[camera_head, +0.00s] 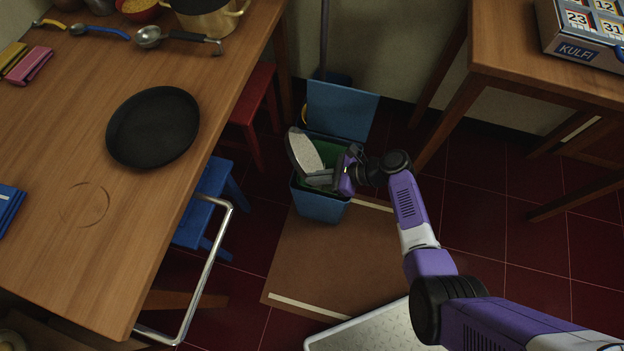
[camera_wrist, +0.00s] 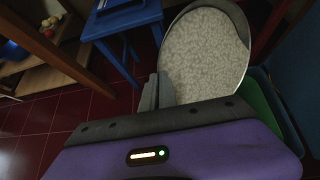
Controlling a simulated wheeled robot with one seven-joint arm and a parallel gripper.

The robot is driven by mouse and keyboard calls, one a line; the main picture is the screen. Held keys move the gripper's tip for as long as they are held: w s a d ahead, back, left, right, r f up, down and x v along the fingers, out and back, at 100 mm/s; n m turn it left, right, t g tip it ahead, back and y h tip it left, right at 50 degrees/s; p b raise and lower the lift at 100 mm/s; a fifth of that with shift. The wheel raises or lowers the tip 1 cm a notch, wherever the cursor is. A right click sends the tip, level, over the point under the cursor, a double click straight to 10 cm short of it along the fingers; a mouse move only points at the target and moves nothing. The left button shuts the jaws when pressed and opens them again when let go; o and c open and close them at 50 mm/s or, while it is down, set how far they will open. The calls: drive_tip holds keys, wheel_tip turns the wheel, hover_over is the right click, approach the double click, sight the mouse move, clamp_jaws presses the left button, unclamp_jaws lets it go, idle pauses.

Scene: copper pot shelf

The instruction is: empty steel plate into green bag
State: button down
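The steel plate (camera_head: 292,151) is tilted steeply above the open blue bin in the head view. Pale, rice-like grains cover its face, and it also fills the upper middle of the wrist view (camera_wrist: 246,62). My gripper (camera_head: 322,178) is shut on the plate's lower rim; its grey finger shows against the plate in the wrist view (camera_wrist: 160,92). The green bag (camera_head: 331,152) lines the bin and is partly hidden behind the plate and gripper. It shows as a green strip at the right of the wrist view (camera_wrist: 266,104).
The blue bin (camera_head: 320,207) stands on the floor with its lid (camera_head: 342,110) raised behind. A wooden table (camera_head: 60,150) with a black pan (camera_head: 153,127) is on the left. Blue (camera_head: 205,205) and red (camera_head: 252,112) stools stand between table and bin. Another table is at upper right.

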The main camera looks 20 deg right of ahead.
drive_tip(key=shift+d+r+m+t+y+b, duration=0.15)
drive_tip(key=shift+d+r+y+b, duration=0.15)
drive_tip(key=shift+d+y+b, duration=0.4)
drive_tip(key=shift+d+r+m+t+y+b, duration=0.2)
drive_tip(key=shift+d+b, duration=0.3)
drive_tip(key=shift+b, duration=0.45)
drive_tip(key=d+f+m+t+y+b, duration=0.1)
drive_tip(key=d+m+t+y+b, duration=0.2)
drive_tip(key=d+y+b, duration=0.4)
drive_tip(key=shift+s+d+f+y+b, duration=0.35)
drive_tip(key=shift+d+b, duration=1.7)
drive_tip(key=shift+b, duration=2.5)
drive_tip(key=shift+d+m, duration=0.1)
drive_tip(key=shift+m, duration=0.15)
